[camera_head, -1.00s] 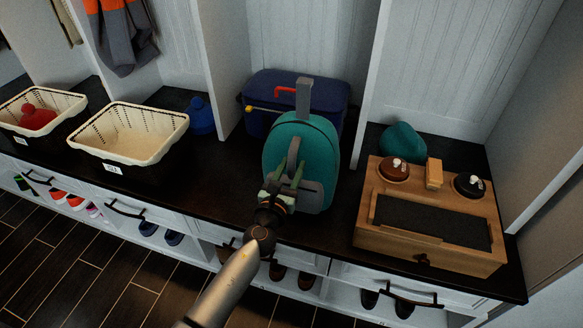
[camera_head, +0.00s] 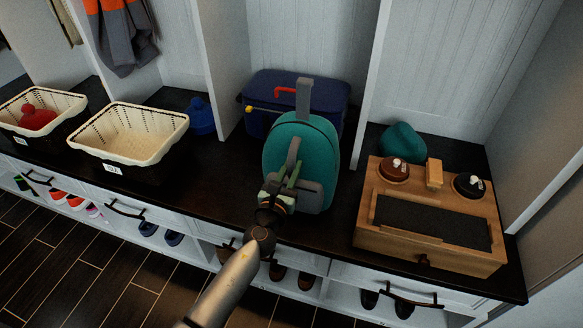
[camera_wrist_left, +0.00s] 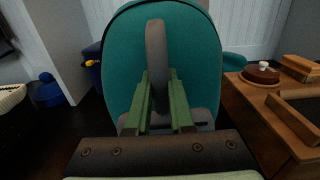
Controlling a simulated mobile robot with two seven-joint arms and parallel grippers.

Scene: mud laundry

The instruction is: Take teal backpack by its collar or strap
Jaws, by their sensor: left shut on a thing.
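The teal backpack (camera_head: 312,148) stands upright on the dark bench top, with a grey loop (camera_head: 303,98) at its top and a grey strap (camera_head: 293,155) on its front. My left gripper (camera_head: 286,180) is at the backpack's front, shut on the grey strap. In the left wrist view the strap (camera_wrist_left: 156,60) rises between the two green fingers (camera_wrist_left: 160,105), with the teal body (camera_wrist_left: 190,50) just behind. The lower part of the strap is hidden by the fingers. My right gripper is not in view.
A dark blue box (camera_head: 335,92) with a red handle stands behind the backpack. A wooden box (camera_head: 390,232) with lidded jars stands to the right, near a teal hat (camera_head: 403,142). Cream baskets (camera_head: 130,155) stand at left. White dividers (camera_head: 372,70) flank the bay.

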